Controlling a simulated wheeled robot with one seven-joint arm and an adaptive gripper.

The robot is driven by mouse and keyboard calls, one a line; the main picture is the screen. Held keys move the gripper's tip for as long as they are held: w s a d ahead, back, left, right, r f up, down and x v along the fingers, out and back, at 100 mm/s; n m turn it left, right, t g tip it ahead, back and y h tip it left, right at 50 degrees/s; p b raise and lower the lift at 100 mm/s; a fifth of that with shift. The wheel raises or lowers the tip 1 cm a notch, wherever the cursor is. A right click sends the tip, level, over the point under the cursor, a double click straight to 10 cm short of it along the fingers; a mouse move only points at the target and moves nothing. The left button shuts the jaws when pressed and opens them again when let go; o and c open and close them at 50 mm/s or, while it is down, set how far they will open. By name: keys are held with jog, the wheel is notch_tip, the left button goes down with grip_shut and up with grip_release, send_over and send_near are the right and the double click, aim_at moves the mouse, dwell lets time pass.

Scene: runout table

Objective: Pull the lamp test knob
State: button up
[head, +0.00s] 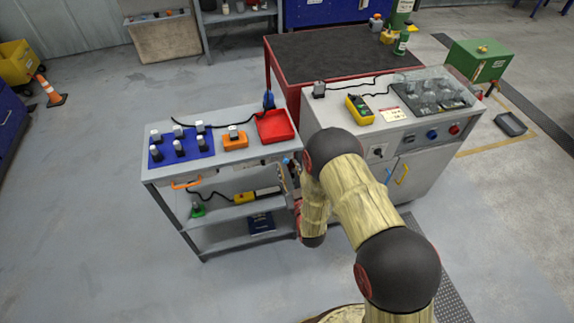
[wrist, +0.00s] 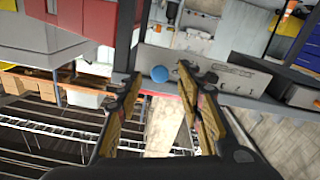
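The right cabinet's front panel carries a dark round control (head: 409,139), a blue one (head: 432,135) and a red one (head: 454,129). Their labels are too small to read, so I cannot tell which is the lamp test knob. In the wrist view, a round blue piece (wrist: 160,74) shows on a grey strip beyond my fingertips. I cannot tell whether it is the same blue control. My gripper (wrist: 160,70) is open, with nothing between its fingers. In the head view it is mostly hidden behind my arm, near the gap between bench and cabinet.
The left bench (head: 228,161) holds a blue switch board (head: 182,161), an orange box (head: 234,141) and a red tray (head: 274,126). A yellow meter (head: 359,110) lies on the cabinet top. A red-sided table (head: 340,58) stands behind.

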aim_at(285, 159)
jog(key=shift+x, duration=1.25)
jog(key=shift+c, duration=0.9)
jog(key=c, duration=0.8)
